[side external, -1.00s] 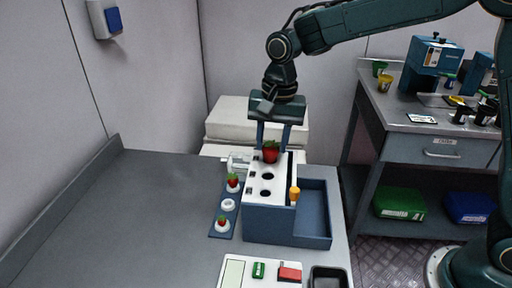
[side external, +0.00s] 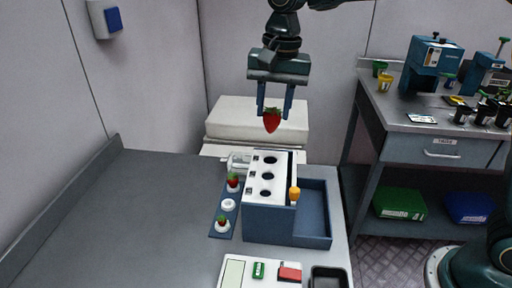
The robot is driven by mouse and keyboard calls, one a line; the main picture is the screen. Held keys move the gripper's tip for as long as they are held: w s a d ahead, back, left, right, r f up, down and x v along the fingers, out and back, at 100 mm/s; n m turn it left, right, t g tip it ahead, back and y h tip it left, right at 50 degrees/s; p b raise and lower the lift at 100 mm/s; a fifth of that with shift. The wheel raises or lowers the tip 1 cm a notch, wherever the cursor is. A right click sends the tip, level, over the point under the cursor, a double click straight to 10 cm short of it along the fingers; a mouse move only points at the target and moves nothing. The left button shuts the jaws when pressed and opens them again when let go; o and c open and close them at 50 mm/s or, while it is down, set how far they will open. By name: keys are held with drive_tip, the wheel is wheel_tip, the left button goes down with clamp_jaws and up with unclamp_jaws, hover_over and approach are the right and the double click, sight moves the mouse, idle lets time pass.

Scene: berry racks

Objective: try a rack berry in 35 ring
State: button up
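A red strawberry (side external: 272,121) with a green top is held between the fingertips of my gripper (side external: 273,110), in the air above the far end of the rack. The rack (side external: 255,186) has a white top with several round holes, and they look empty. Left of it is a blue strip (side external: 223,222) with white rings. One berry (side external: 233,180) sits in the far ring and a smaller berry (side external: 222,221) sits in the near ring. The middle ring (side external: 228,205) is empty. Any size marks on the rings are too small to read.
An orange-topped tool (side external: 294,193) stands at the rack's right side, beside an open blue bin (side external: 316,210). A white scale-like panel (side external: 240,272) and a dark tray (side external: 328,278) lie at the front. The grey table (side external: 130,220) is clear on the left.

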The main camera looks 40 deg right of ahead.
drive_tip(key=shift+d, duration=0.1)
drive_tip(key=w+d+f+n, duration=0.3)
drive_tip(key=d+f+n, duration=0.1)
drive_tip(key=d+f, duration=0.7)
drive_tip(key=w+a+m, duration=0.4)
drive_tip(key=w+a, duration=0.3)
drive_tip(key=shift+w+a+f, duration=0.3)
drive_tip(key=shift+w+a, duration=0.05)
drive_tip(key=shift+f, duration=0.2)
drive_tip(key=shift+f, duration=2.55)
